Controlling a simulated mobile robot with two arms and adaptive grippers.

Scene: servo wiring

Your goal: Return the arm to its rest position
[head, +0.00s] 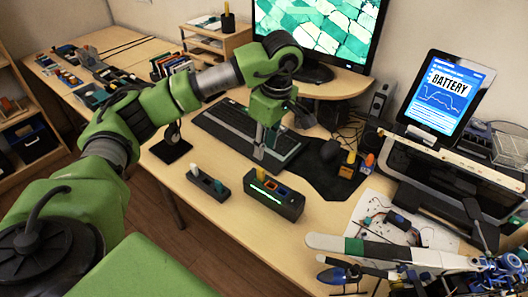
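My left arm (180,95), green and grey, reaches in from the left and bends down over the desk. My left gripper (265,143) points down above the desk, in front of the keyboard (245,130) in this view. Its fingertips look close together, but I cannot tell whether they are open or shut. I see nothing held between them. Below it is a black box (275,200) with a lit green strip and coloured slots on top. My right gripper is not in view.
A small black holder (207,184) stands left of the box. Bare desk (232,230) shows in front.

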